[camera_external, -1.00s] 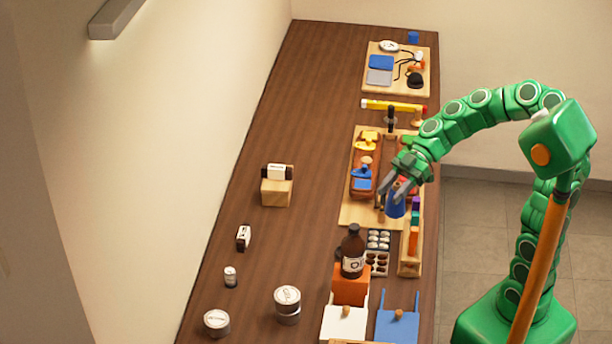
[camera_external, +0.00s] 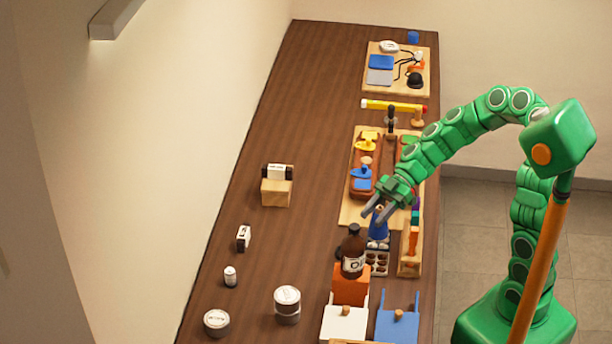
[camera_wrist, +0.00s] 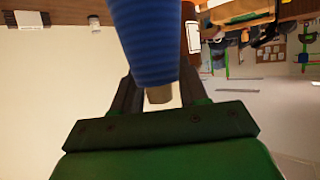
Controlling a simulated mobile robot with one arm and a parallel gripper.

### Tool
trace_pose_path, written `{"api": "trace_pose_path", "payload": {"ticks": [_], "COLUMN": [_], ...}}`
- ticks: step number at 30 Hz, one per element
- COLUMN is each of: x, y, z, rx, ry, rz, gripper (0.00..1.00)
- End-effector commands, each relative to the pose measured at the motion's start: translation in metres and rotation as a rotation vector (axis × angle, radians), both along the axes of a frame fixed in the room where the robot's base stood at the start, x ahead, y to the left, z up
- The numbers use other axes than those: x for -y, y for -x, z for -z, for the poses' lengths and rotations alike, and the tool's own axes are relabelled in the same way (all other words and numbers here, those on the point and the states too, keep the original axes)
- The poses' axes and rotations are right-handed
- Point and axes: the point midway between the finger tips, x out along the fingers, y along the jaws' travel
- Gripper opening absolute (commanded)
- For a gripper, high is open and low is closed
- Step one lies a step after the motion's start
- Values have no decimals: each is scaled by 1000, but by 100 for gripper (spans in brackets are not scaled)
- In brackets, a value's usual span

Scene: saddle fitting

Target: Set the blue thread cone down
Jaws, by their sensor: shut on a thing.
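The blue thread cone (camera_external: 379,228) is between the fingers of my gripper (camera_external: 376,212), which is shut on it. In the external view the cone is in front of the wooden board and over the far part of the bead tray (camera_external: 376,262); I cannot tell whether it touches anything below. In the wrist view the blue cone (camera_wrist: 150,40) fills the upper middle between my gripper's dark fingers (camera_wrist: 155,95), with a pale core end showing at its lower end.
A wooden rack (camera_external: 410,262) with coloured pieces is to the right. The wooden board (camera_external: 352,215) with tools lies behind.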

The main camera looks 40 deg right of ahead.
Motion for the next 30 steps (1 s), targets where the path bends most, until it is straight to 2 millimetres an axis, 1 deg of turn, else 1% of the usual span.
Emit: {"api": "trace_pose_path", "payload": {"ticks": [1,6,11,21,25,30], "x": [-3,-13,-23,-35,-39,-42], "y": [-6,-27,-44,-68,-76,-81], "z": [5,13,24,57,66,73], "rx": [-2,2,-1,-1,0,0], "ry": [2,4,3,2,1,0], "rz": [-1,0,-1,0,0,0], "gripper": [0,0,0,0,0,0]}}
